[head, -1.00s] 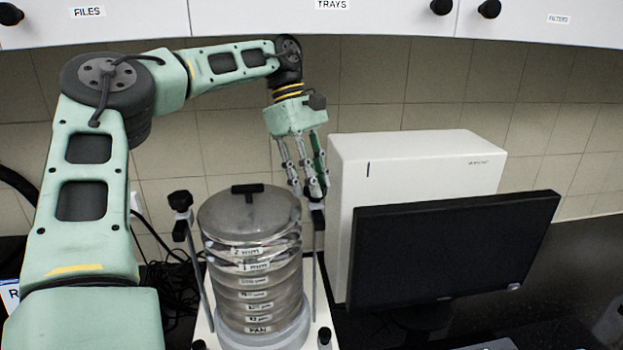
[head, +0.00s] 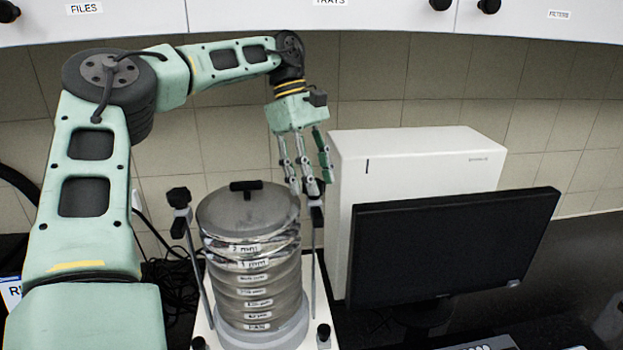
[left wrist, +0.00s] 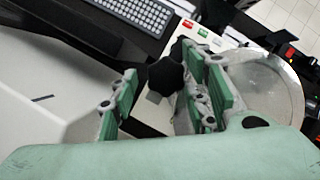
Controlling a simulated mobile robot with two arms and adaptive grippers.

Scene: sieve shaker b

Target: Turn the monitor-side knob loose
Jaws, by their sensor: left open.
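The sieve stack (head: 258,275) stands in the shaker, with a clamp rod on each side. The monitor-side knob (head: 317,201) is a dark knob on top of the right rod, partly hidden behind my fingertips in the head view. In the left wrist view the black knob (left wrist: 165,77) lies between my spread fingers. My left gripper (head: 309,187) points down at the knob and is open, with fingers on both sides of it. I cannot tell whether any finger touches it. The other knob (head: 179,197) tops the left rod. My right gripper is not in view.
The monitor (head: 450,245) and a white case (head: 415,165) stand close on the right of the shaker. A keyboard (left wrist: 135,12) shows in the left wrist view. Cables (head: 170,285) lie left of the shaker. White cabinets (head: 260,15) hang above.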

